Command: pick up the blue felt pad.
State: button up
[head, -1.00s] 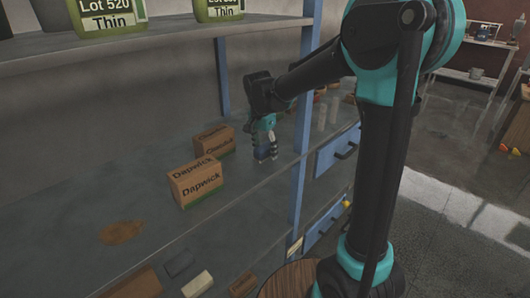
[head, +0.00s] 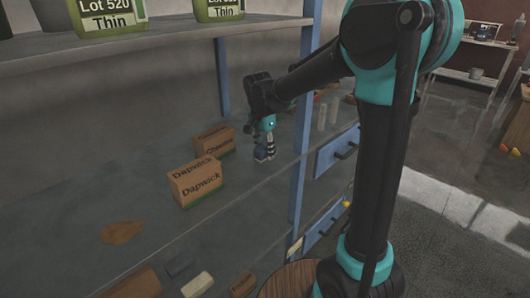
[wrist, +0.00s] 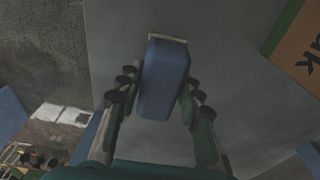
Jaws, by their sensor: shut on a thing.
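The blue felt pad (wrist: 164,80) is a blue block with a pale strip at its far end in the wrist view. It sits between the two fingers of my gripper (wrist: 162,100), which is shut on it. In the head view my gripper (head: 264,152) is low over the grey shelf, right of the cardboard boxes. The pad (head: 261,154) is small and dark there, partly hidden by the fingers. I cannot tell whether it touches the shelf.
A Dapwick box (head: 196,182) stands left of my gripper, with another box (head: 214,142) behind it. A blue shelf post (head: 301,165) is close on the right. A brown patch (head: 121,232) lies at the left. Two pale cylinders (head: 327,116) stand beyond the post.

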jog(key=shift+r, duration=0.1)
jog(key=shift+r, duration=0.5)
jog(key=r, duration=0.3)
jog(key=shift+s+d, duration=0.35)
jog(key=s+d, duration=1.2)
jog(key=shift+f, duration=0.1)
jog(key=o, duration=0.5)
jog(key=c, duration=0.3)
jog(key=shift+f, duration=0.1)
jog(key=shift+c, duration=0.3)
